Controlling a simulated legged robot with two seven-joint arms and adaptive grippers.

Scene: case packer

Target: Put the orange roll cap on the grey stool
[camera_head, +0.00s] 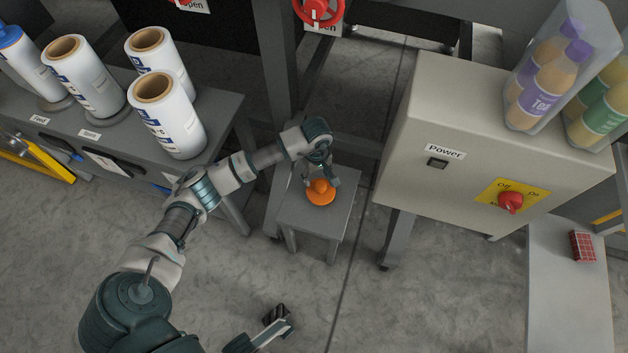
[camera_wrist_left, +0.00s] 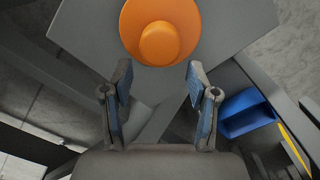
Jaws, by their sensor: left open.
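The orange roll cap (camera_head: 321,194) sits on top of the grey stool (camera_head: 336,222), with its round knob up. My left gripper (camera_head: 320,174) is just above the cap, pointing down. In the left wrist view, my left gripper (camera_wrist_left: 160,82) is open, its two fingers well apart with nothing between them. The cap (camera_wrist_left: 160,22) lies just past the fingertips, cut by the top edge, on the stool top (camera_wrist_left: 90,35). A dark piece with finger-like parts at the bottom of the head view looks like my right gripper (camera_head: 277,322); its jaws are unclear.
A dark table (camera_head: 222,120) with several white film rolls (camera_head: 166,115) stands at the left. A beige power cabinet (camera_head: 420,120) with a red switch (camera_head: 510,202) stands right of the stool. Bottles (camera_head: 545,80) in clear wrap are on it. Floor in front is clear.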

